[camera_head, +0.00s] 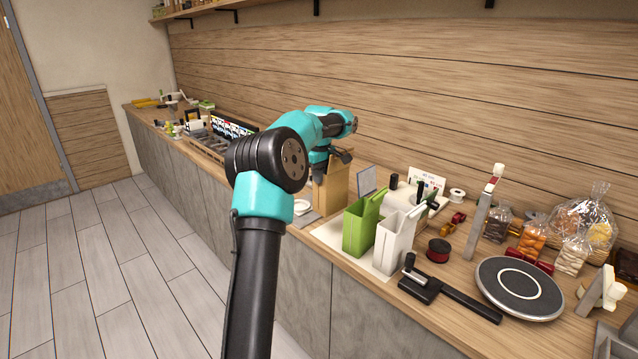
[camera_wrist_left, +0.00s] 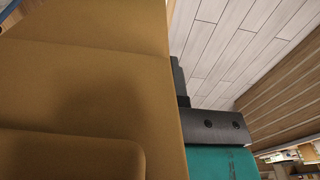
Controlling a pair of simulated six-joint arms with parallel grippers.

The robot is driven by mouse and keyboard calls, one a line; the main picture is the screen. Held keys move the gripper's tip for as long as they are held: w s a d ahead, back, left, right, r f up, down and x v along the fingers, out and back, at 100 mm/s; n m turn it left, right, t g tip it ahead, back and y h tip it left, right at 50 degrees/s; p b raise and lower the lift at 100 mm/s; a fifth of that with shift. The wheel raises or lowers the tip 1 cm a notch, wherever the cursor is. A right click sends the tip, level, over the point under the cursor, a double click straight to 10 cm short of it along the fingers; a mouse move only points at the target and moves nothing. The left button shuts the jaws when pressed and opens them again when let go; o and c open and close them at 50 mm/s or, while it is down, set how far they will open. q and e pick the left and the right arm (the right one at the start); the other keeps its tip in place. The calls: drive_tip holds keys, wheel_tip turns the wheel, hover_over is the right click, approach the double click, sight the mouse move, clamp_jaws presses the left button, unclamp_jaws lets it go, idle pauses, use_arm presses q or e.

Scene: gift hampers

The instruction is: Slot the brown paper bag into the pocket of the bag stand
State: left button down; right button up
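The brown paper bag (camera_head: 333,187) stands upright in the head view, partly hidden behind my left arm. My left gripper (camera_head: 341,156) is at the bag's upper part. In the left wrist view the brown bag (camera_wrist_left: 80,70) fills the left half, very close. A dark gripper part (camera_wrist_left: 205,122) shows at its edge. The bag hides the fingertips, so I cannot tell whether they are shut on it. A green upright pocket-like holder (camera_head: 360,228) and a white one (camera_head: 394,243) stand to the right on a pale base. I cannot tell which piece is the bag stand. My right gripper is not in view.
A black tape-dispenser-like tool (camera_head: 450,292) and a round dark disc (camera_head: 519,287) lie to the right on the counter. A dark red spool (camera_head: 438,250) and clear bags of sweets (camera_head: 533,238) are behind. The counter's front edge is close.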

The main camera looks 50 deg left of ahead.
use_arm(q)
drive_tip(key=shift+r, duration=0.6)
idle(0.5)
